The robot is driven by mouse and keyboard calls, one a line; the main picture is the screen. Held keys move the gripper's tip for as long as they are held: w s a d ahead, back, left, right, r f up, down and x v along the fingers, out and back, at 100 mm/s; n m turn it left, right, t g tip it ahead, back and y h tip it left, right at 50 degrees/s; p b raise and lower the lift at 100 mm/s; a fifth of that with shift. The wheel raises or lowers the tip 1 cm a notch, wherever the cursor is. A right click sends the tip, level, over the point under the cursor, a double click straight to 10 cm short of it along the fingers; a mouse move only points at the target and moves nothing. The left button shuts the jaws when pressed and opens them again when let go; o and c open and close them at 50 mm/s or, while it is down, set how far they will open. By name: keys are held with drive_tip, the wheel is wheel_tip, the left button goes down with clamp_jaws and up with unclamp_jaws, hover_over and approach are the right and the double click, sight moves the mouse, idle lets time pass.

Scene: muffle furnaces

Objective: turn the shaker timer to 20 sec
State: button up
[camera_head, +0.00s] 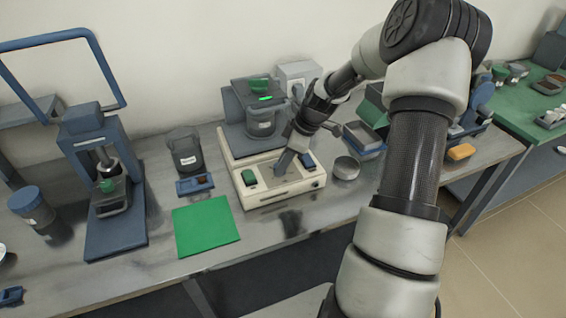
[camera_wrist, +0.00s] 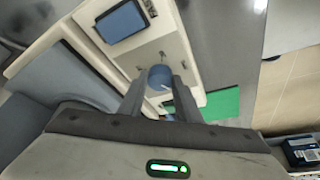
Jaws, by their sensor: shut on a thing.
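The shaker (camera_head: 268,186) is a cream-based machine on the bench with a blue back and a jar on it. Its front panel carries a green switch (camera_head: 249,177) at left and a blue switch (camera_head: 307,160) at right. My gripper (camera_head: 282,170) reaches down to the middle of this panel. In the wrist view my gripper (camera_wrist: 160,90) has its two fingers on either side of a round blue timer knob (camera_wrist: 160,76), shut on it. The blue switch also shows in the wrist view (camera_wrist: 122,22). The knob's pointer and the dial reading cannot be made out.
A green mat (camera_head: 206,226) lies left of the shaker. A blue press (camera_head: 110,200) and a dark jar (camera_head: 186,152) stand further left. A round metal dish (camera_head: 346,168) and blue trays (camera_head: 364,138) are close on the right.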

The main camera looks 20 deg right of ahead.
drive_tip(key=shift+m, duration=0.3)
